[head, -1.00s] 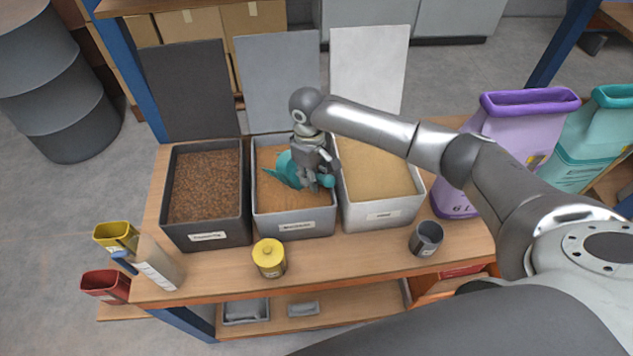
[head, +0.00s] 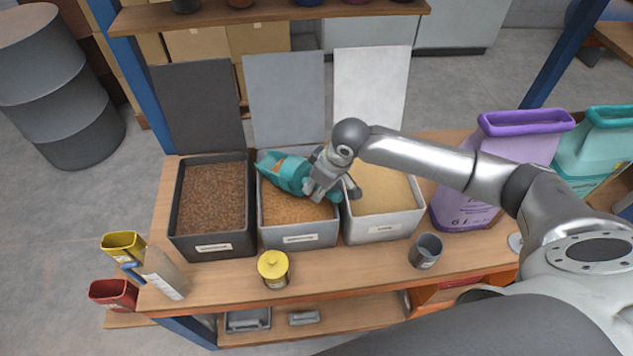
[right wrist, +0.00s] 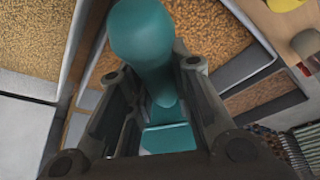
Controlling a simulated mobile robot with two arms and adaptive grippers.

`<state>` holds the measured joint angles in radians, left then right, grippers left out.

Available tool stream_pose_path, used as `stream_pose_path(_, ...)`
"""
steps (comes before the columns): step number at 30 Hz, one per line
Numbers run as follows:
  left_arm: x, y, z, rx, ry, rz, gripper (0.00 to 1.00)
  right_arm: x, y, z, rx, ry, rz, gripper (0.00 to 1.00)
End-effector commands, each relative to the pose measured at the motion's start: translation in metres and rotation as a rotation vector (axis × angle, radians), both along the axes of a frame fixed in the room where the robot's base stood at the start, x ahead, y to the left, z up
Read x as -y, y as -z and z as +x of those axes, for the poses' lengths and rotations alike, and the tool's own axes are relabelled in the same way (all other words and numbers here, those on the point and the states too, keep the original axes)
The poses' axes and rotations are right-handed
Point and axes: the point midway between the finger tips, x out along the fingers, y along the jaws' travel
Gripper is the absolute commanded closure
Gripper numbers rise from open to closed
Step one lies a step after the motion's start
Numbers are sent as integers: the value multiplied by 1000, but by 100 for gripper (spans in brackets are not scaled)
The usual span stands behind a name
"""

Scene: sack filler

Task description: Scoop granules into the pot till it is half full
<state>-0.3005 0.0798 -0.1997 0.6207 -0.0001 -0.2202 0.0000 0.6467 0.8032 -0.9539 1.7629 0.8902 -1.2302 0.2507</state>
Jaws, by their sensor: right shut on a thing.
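My right gripper (head: 320,178) is shut on the handle of a teal scoop (head: 283,173), over the middle grey bin (head: 297,241). The handle (right wrist: 140,40) fills the middle of the right wrist view between the fingers. The scoop's mouth points left and some orange-brown granules show in it. The same granules (head: 290,210) lie in the middle bin. A grey open pot (head: 426,250) stands upright at the front right of the bench; its contents cannot be made out. My left gripper is not in view.
A dark bin (head: 212,247) of brown granules and a pale bin (head: 385,232) of sand-coloured granules flank the middle one. A yellow-lidded jar (head: 273,268) stands in front. Purple (head: 510,165) and teal (head: 596,150) jugs stand right. Raised lids (head: 284,98) stand behind the bins.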

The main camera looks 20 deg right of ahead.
Motion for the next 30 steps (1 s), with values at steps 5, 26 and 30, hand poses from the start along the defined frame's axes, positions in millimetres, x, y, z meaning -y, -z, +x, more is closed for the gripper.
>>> stream_pose_path(5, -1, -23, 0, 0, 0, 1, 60, 6, -20, -6, 20, 4, 8, 100)
stream_pose_path(26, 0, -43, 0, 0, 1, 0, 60, 11, -37, -13, 54, 7, 24, 100)
stream_pose_path(30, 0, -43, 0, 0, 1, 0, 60, 11, -37, -13, 53, 7, 24, 100)
